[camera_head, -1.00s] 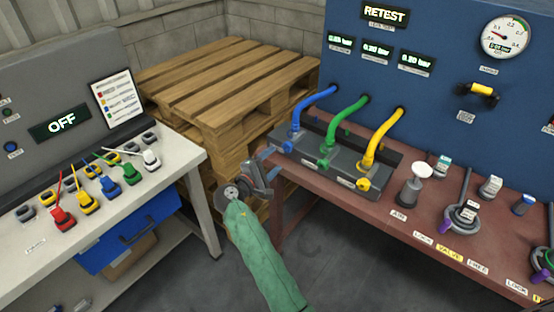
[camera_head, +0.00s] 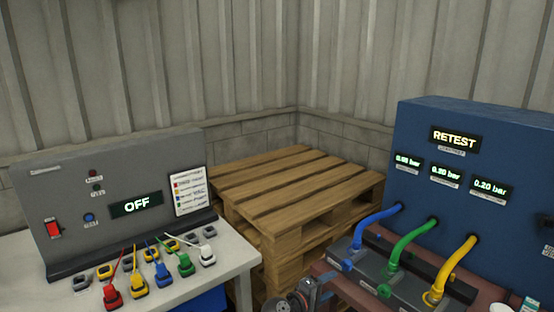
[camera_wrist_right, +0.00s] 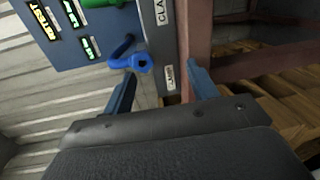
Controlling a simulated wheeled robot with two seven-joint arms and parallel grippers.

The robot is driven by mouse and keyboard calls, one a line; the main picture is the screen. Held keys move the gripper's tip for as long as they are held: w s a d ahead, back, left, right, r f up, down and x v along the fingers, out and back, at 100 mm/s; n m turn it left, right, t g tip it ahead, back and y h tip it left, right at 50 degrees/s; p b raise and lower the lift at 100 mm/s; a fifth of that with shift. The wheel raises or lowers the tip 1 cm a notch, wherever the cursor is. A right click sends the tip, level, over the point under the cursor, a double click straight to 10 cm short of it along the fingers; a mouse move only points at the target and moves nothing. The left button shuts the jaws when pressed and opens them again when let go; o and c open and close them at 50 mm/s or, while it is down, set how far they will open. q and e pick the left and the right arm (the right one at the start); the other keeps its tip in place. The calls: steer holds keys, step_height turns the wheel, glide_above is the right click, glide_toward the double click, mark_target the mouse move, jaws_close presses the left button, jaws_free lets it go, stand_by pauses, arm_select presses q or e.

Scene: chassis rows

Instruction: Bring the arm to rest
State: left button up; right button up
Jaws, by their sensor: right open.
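My right gripper (camera_head: 318,290) shows at the bottom of the head view, just left of the red-brown bench with the hoses. In the right wrist view its two blue-grey fingers (camera_wrist_right: 160,85) stand apart with nothing between them. Beyond them are a blue hose end (camera_wrist_right: 143,63) and the grey clamp block (camera_wrist_right: 166,40) at the bench edge. The gripper appears apart from them. My left gripper is not in view.
The grey panel (camera_head: 60,190) reads OFF above coloured plugs on the left bench (camera_head: 225,258). A wooden pallet stack (camera_head: 300,190) stands between the benches. The blue panel (camera_head: 410,130) reads RETEST, with blue, green and yellow hoses (camera_head: 405,245) below it.

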steer(key=s+f+m+g+y, duration=0.2)
steer(key=s+f+y, duration=0.2)
steer(key=s, duration=1)
steer(key=s+f+m+g+y, duration=0.2)
steer(key=s+f+y, duration=0.3)
steer(key=s, duration=1)
steer(key=s+f+m+g+y, duration=0.2)
steer(key=s+f+g+y, duration=0.2)
steer(key=s, duration=1)
step_height(320, 180, down, 4)
steer(key=shift+s+r+y, duration=0.25)
steer(key=shift+s+y, duration=0.05)
steer(key=shift+y, duration=0.3)
